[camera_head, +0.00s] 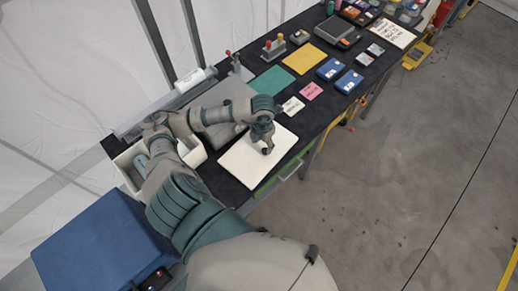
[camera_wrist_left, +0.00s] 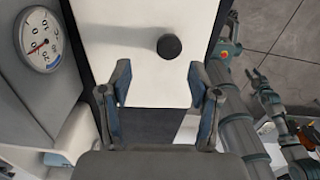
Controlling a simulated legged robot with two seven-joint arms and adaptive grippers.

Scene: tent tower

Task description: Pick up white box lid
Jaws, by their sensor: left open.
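The white box lid (camera_head: 245,165) lies flat on the dark table top near the front edge. It is a flat white panel, and its round black knob (camera_wrist_left: 169,46) shows in the wrist view. My left gripper (camera_head: 267,149) is over the lid near the knob. In the wrist view its two fingers (camera_wrist_left: 160,82) are apart with nothing between them, and the knob is ahead of the fingertips. In the head view my gripper covers the knob in part.
An open white box (camera_head: 127,167) stands left of the lid, partly behind my arm. A dial gauge (camera_wrist_left: 40,41) is beside the lid in the wrist view. A green mat (camera_head: 272,80), a yellow sheet (camera_head: 305,58) and blue cases (camera_head: 349,81) lie farther along the table.

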